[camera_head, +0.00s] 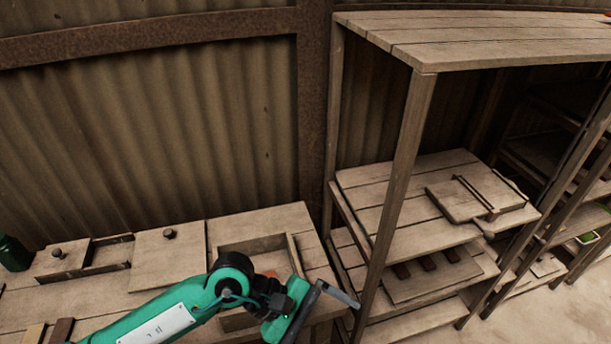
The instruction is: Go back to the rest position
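My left arm comes in from the lower left over the wooden bench (60,297). My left gripper (328,298) is at the bench's right end, in front of the open shelf rack (400,160). Its fingers are seen at a steep angle, so I cannot tell whether they are open or shut. Nothing clear is seen in it. My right gripper is not in view. The bench has an open wooden compartment (252,246) with a small orange thing (269,273) in it, partly hidden by my arm. Beside it is a flat wooden lid (165,262) with a dark knob.
A wooden board with a metal handle (470,198) lies on the rack's middle shelf. A dark green container (13,253) stands at the bench's left end. A corrugated wall (150,130) rises behind. The rack's front post (397,170) stands close to my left gripper.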

